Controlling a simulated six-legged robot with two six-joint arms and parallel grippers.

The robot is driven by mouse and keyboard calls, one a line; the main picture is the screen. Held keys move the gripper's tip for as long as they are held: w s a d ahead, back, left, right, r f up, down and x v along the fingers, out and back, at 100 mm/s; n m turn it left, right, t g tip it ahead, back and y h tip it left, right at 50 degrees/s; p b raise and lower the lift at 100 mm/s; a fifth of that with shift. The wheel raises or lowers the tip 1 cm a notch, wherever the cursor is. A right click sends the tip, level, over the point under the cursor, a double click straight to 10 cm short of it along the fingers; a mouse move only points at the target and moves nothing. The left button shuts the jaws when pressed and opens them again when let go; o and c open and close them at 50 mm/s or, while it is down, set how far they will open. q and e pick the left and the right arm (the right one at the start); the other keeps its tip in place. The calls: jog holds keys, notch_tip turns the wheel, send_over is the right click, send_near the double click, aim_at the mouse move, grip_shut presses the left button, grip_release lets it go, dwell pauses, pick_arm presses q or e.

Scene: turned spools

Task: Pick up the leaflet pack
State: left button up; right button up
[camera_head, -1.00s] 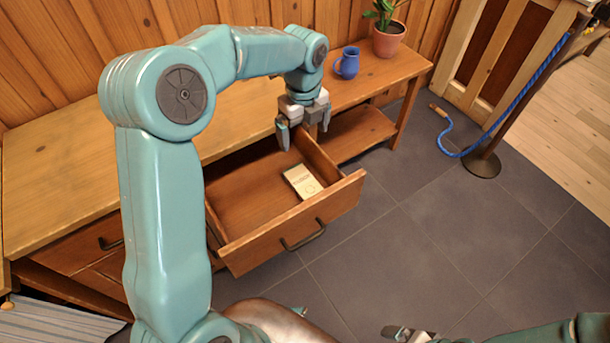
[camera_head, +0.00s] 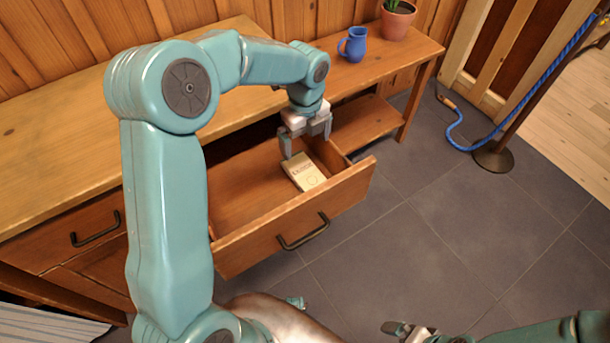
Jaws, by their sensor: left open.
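The leaflet pack (camera_head: 307,175) is a small cream block with dark print on its top. It lies flat in the open wooden drawer (camera_head: 245,244), towards the drawer's right side. My left gripper (camera_head: 306,150) points down just above and behind the pack, its two grey fingers apart with nothing between them. One finger overlaps the pack's back edge in the picture; I cannot tell whether it touches. Of my right arm, part shows at the bottom right edge, with what looks like its gripper (camera_head: 405,329); its jaws are not clear.
The drawer's front with its dark handle (camera_head: 302,232) and its side walls stand around the pack. A post with a blue rope (camera_head: 540,85) stands on the tiled floor at right.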

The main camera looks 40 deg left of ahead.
pick_arm(q)
send_over(305, 172)
notch_tip(305, 172, down, 7)
jog(key=shift+r+b, duration=0.1)
jog(key=shift+b, duration=0.35)
notch_tip(305, 172, down, 5)
jog(key=shift+w+f+b, duration=0.1)
jog(key=shift+f+b, duration=0.1)
jog(key=shift+b, duration=0.25)
jog(key=shift+r, duration=0.1)
jog(key=c, duration=1.1)
